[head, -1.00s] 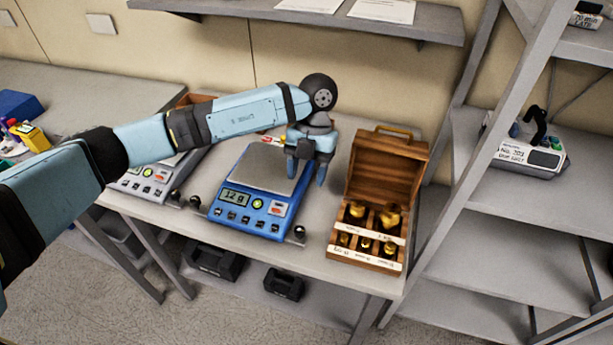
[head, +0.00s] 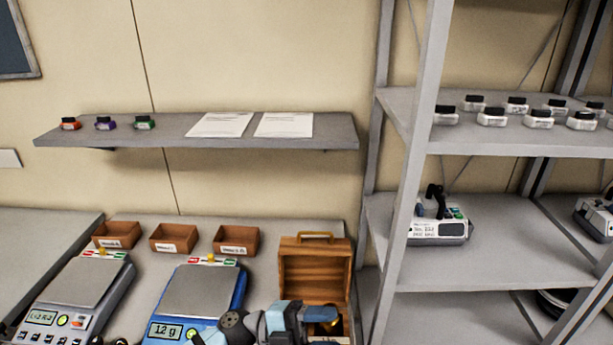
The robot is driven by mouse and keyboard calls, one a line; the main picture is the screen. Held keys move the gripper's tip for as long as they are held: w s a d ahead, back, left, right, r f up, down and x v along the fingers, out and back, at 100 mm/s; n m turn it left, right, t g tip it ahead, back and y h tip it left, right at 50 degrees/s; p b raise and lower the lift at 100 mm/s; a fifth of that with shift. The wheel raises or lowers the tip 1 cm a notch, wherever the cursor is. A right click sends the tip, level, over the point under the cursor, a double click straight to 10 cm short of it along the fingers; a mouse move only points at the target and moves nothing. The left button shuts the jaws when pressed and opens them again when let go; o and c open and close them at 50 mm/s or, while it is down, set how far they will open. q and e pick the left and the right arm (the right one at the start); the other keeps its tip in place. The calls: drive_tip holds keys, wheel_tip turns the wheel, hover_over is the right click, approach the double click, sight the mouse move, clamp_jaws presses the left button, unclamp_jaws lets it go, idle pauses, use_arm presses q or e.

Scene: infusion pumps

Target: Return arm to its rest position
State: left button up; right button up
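My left arm shows only as a short stretch at the bottom edge, with a dark round joint and light blue parts. Its gripper end (head: 292,322) is in front of the wooden weight box (head: 315,270), to the right of the blue scale (head: 203,291). Its fingers cannot be made out, and I cannot tell whether it touches the box. The blue scale reads 12 g and its plate looks bare. The box lid is open, and a brass weight (head: 322,314) shows inside, partly hidden by my arm. My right gripper is not in view.
A grey scale (head: 82,285) stands at the left. Three small brown bins (head: 173,238) line the table's back. A wall shelf (head: 160,139) above holds papers and small coloured-label jars. A metal rack (head: 418,150) at the right holds white jars and a device (head: 437,230).

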use_arm(q)
drive_tip(key=a+f+n+t+y+p, duration=0.1)
drive_tip(key=a+f+n+t+y, duration=0.5)
drive_tip(key=n+t, duration=0.5)
drive_tip(key=a+f+n+t+y+p, duration=0.1)
drive_tip(key=a+f+n+t+y, duration=0.3)
drive_tip(key=a+n+t, duration=0.6)
drive_tip(key=s+a+f+n+g+y, duration=0.3)
drive_tip(key=s+f+n, duration=0.1)
drive_tip(key=s+f, duration=0.2)
drive_tip(key=s+a+f+n+g+y+p, duration=0.1)
drive_tip(key=s+a+f+n+g+y, duration=0.2)
drive_tip(key=s+f+g+y, duration=0.1)
drive_tip(key=shift+s+a+f+n, duration=0.4)
drive_tip(key=shift+s+f, duration=0.45)
drive_tip(key=shift+s, duration=0.2)
